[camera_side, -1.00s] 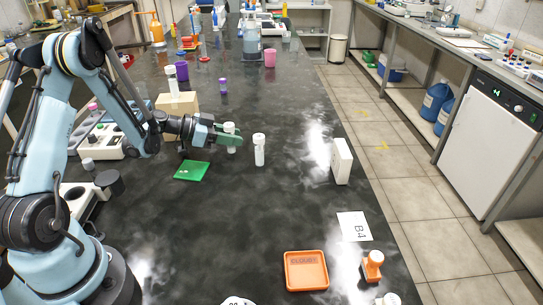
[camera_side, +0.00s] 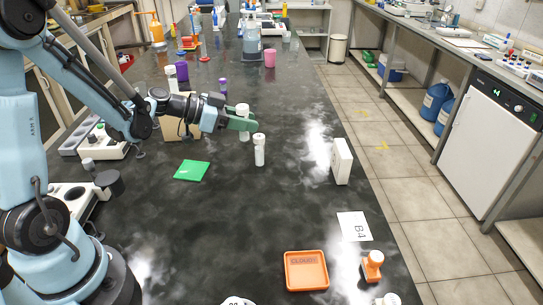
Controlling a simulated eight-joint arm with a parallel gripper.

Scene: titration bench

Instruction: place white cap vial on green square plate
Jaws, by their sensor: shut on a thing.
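My gripper (camera_side: 242,123) is shut on a white cap vial (camera_side: 243,110), whose cap shows above the green fingers and whose body shows below them. The vial is upright and looks lifted above the bench. A second white cap vial (camera_side: 259,150) stands upright on the bench, just to the right and nearer the camera; I cannot tell if it touches the gripper. The green square plate (camera_side: 192,171) lies flat and bare on the bench, below and to the left of the gripper.
A cardboard box (camera_side: 183,128) stands behind my wrist. A white box (camera_side: 341,161) stands to the right. An orange tray (camera_side: 306,271), a B4 card (camera_side: 354,226) and an orange stamp-like object (camera_side: 372,265) are at the front. The bench between plate and tray is clear.

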